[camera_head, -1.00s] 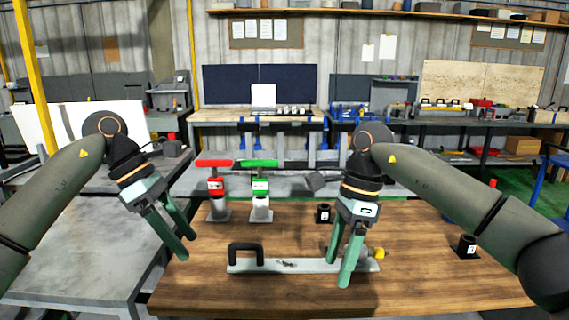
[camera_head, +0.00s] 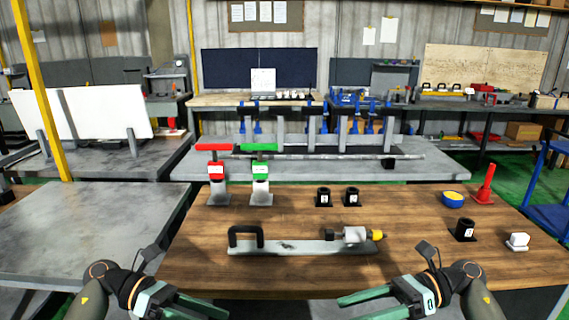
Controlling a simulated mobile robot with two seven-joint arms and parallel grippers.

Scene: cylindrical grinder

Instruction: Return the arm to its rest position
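My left gripper (camera_head: 222,308) is low in the head view, at the front edge of the wooden table (camera_head: 290,285). Its green fingers point right, and the lower finger is partly cut off by the frame. My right gripper (camera_head: 342,308) is low at right of centre, its green fingers pointing left with a gap between them. Nothing shows between the fingers of either gripper. Both arms are folded in at the bottom of the view, clear of the objects on the table.
A grey plate with a black handle (camera_head: 245,234) and a yellow-tipped cylinder (camera_head: 355,234) lies mid-table. Red (camera_head: 216,172) and green (camera_head: 261,172) topped stands and black holders (camera_head: 324,196) stand behind.

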